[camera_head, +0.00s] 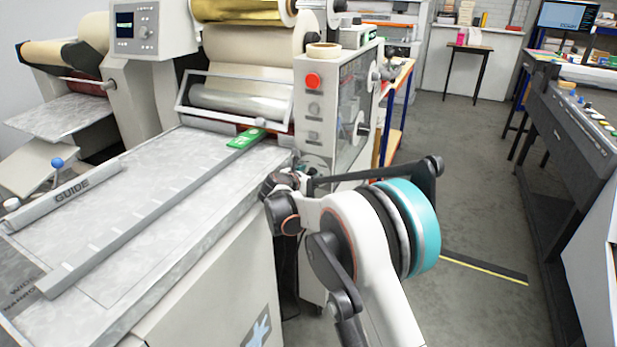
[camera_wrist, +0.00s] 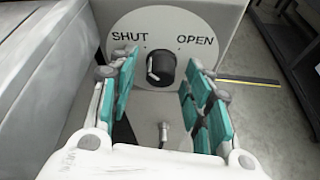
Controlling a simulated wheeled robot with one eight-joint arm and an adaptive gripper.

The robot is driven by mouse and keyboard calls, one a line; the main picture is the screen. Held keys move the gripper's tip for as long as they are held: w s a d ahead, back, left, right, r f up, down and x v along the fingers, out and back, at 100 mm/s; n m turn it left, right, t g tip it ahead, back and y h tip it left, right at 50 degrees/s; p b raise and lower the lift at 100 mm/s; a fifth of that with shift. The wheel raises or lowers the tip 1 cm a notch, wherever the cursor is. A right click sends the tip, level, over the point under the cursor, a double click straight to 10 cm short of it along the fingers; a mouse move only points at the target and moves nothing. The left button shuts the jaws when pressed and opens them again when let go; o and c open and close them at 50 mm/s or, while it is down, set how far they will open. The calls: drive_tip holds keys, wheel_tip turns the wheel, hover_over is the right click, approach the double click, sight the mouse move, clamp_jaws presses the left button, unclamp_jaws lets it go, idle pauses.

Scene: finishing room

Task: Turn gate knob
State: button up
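The gate knob (camera_wrist: 161,68) shows in the wrist view as a black round knob with a white pointer mark on its left part. It sits on a white disc (camera_wrist: 190,22) lettered SHUT at upper left and OPEN at upper right. The pointer looks upright, leaning slightly toward the SHUT side. My gripper (camera_wrist: 163,72) is open, its teal-padded fingers on either side of the knob with gaps showing. I cannot tell how far the fingertips are from the panel. In the head view my arm's end reaches beside the machine cabinet, and the knob does not show.
A machine cabinet (camera_head: 338,110) with a red button (camera_head: 313,81) stands beyond my arm. A worktable (camera_head: 150,190) with a guide bar is at left. A small metal lever (camera_wrist: 164,133) shows below the knob. Open floor (camera_head: 465,190) lies right, before a dark bench (camera_head: 580,130).

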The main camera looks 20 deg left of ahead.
drive_tip(key=c, duration=1)
